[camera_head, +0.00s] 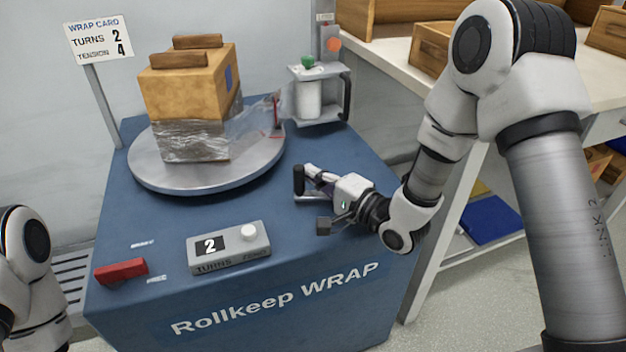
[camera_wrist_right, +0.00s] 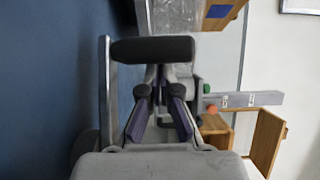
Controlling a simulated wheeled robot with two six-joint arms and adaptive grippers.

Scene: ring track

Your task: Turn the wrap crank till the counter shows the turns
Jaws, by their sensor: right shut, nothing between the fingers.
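The wrap crank's black handle (camera_head: 299,180) stands upright on the blue machine top, and it also shows in the right wrist view (camera_wrist_right: 152,49). Its grey arm (camera_wrist_right: 105,90) shows there too. My right gripper (camera_head: 314,177) is shut and empty, its fingertips (camera_wrist_right: 162,92) close to the handle; I cannot tell whether they touch it. The grey turns counter (camera_head: 229,247) shows 2 and has a white button (camera_head: 249,232). The wrap card (camera_head: 98,40) reads turns 2, tension 4. My left gripper is out of view.
The film roll holder (camera_head: 322,105) stands behind the crank. A red lever (camera_head: 121,271) is at the front left. A white shelf table (camera_head: 395,55) stands at the right.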

